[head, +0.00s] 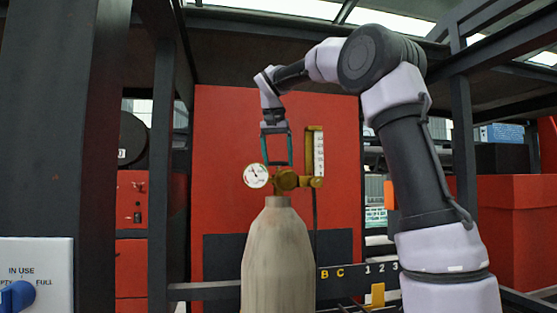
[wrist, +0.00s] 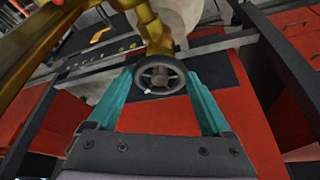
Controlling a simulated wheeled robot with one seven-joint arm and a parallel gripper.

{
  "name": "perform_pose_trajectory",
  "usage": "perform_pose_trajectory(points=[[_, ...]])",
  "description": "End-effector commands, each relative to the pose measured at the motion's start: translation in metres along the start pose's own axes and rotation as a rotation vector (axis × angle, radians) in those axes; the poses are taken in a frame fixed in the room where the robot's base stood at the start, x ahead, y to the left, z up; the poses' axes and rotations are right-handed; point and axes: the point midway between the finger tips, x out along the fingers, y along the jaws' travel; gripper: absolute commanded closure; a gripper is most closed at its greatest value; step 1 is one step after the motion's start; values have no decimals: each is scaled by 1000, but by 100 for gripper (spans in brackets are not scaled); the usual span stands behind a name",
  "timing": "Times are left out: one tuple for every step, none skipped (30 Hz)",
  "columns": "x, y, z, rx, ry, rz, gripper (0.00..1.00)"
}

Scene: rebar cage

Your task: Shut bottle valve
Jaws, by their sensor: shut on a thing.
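The bottle (head: 277,262) is a pale, worn cylinder standing upright at the lower middle of the head view. A brass valve body (head: 287,181) sits on its neck, with a round white gauge (head: 257,176) to its left. The valve handwheel (wrist: 160,75) is dark, round and spoked, and shows clearly in the wrist view; I cannot make it out in the head view. My gripper (head: 277,163) points down onto the valve from above. In the wrist view its teal fingers (wrist: 161,78) are shut on the handwheel, one on each side.
A brass flow meter with a white scale (head: 318,155) rises close to the right of my gripper. A red cabinet (head: 225,130) stands behind the bottle. Dark steel posts (head: 165,150) frame the scene. A white panel with a blue knob (head: 18,296) is at lower left.

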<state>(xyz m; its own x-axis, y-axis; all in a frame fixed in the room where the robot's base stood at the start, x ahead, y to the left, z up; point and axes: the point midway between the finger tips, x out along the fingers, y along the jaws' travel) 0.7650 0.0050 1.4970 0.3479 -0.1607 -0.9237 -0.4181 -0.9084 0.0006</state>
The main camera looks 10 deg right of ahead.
Motion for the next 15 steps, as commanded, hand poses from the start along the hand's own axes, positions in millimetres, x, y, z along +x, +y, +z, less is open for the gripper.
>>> perform_pose_trajectory(points=[[0,-2,0,37,1,16,72],[-1,-2,0,63,1,25,72],[0,-2,0,98,1,41,72],[0,-2,0,124,0,51,72],[0,-3,0,150,0,62,72],[0,-3,0,182,1,74,72],[0,-3,0,206,0,85,72],[0,-3,0,230,1,95,72],[0,-4,0,260,0,107,72],[0,-4,0,281,1,116,72],[0,-4,0,303,0,125,72],[0,-4,0,328,1,135,72],[0,-4,0,348,1,143,72],[0,-4,-1,366,1,150,72],[0,-4,-1,388,0,159,72]])
